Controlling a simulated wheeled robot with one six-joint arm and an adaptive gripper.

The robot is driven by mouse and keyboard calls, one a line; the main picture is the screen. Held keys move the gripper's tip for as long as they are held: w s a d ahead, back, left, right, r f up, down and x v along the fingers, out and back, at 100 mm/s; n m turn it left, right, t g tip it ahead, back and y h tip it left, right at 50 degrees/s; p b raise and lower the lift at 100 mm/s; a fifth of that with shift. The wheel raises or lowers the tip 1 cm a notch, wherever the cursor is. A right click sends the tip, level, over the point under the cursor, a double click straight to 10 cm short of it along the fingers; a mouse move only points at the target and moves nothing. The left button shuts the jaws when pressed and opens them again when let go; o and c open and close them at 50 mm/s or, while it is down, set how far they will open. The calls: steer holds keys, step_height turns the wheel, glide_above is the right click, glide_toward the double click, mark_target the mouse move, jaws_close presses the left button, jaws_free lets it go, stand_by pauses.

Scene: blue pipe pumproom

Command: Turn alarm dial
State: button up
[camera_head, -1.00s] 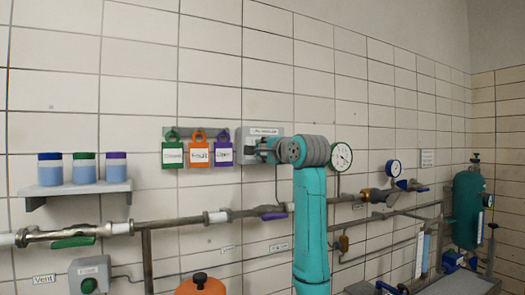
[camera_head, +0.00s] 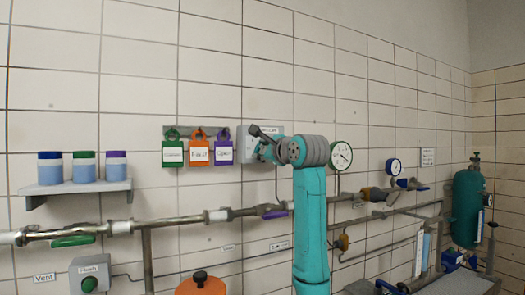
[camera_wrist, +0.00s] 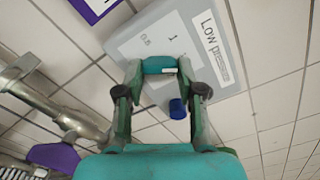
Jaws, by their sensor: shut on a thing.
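The alarm box is a grey wall box labelled "Low pressure" (camera_wrist: 210,45), with marks 0.5 and 1 on its face; it also shows in the head view (camera_head: 243,143). In the wrist view a teal dial (camera_wrist: 158,65) with a small white mark sits between my fingertips. My gripper (camera_wrist: 161,72) is shut on this dial, one finger on each side. In the head view my gripper (camera_head: 262,147) is at the box front, and my wrist hides much of the box and the dial.
Green, orange and purple tags (camera_head: 198,150) hang just left of the box. A pressure gauge (camera_head: 341,156) is close to the right of my wrist. A pipe with a purple-handled valve (camera_head: 274,211) runs below. The wall above is clear.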

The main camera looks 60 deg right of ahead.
steer(key=shift+f, duration=0.1)
steer(key=o, duration=1.2)
steer(key=shift+c, duration=0.2)
steer(key=v, duration=1.2)
